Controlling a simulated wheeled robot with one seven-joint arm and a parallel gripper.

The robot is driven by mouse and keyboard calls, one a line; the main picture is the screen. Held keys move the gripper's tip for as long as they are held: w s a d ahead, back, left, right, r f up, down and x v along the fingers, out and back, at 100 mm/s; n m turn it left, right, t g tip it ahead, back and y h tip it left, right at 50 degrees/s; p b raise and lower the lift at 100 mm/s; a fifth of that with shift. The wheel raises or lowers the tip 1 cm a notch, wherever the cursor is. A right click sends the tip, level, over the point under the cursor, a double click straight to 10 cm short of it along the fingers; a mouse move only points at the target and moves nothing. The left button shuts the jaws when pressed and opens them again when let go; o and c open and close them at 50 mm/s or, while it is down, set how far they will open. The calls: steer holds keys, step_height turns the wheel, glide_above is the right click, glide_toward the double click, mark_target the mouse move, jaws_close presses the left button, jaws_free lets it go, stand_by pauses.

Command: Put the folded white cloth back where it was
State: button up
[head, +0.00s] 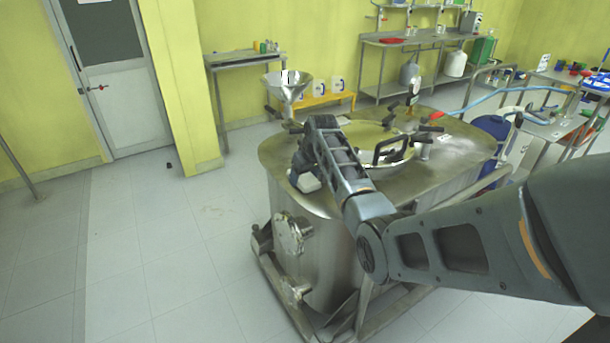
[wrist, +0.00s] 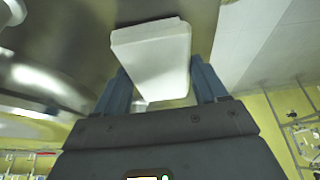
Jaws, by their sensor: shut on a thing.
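The folded white cloth (wrist: 155,58) is a thick pale block between the two blue fingers of my gripper (wrist: 160,82) in the wrist view. My gripper is shut on it. In the head view the cloth (head: 308,181) shows as a small white patch under my gripper (head: 304,168), at the left part of the steel reactor top (head: 345,205). My gripper and wrist hide part of it there. I cannot tell whether the cloth touches the steel or is held just above it.
A steel funnel (head: 287,87) stands at the back left of the reactor top. A round lid with a black handle (head: 392,148) and clamps lies to the right of my gripper. The front left strip of the top is bare. Open tiled floor (head: 150,250) lies to the left.

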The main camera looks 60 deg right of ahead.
steer(key=shift+f, duration=0.15)
steer(key=o, duration=1)
steer(key=v, duration=1.2)
steer(key=shift+a, duration=0.1)
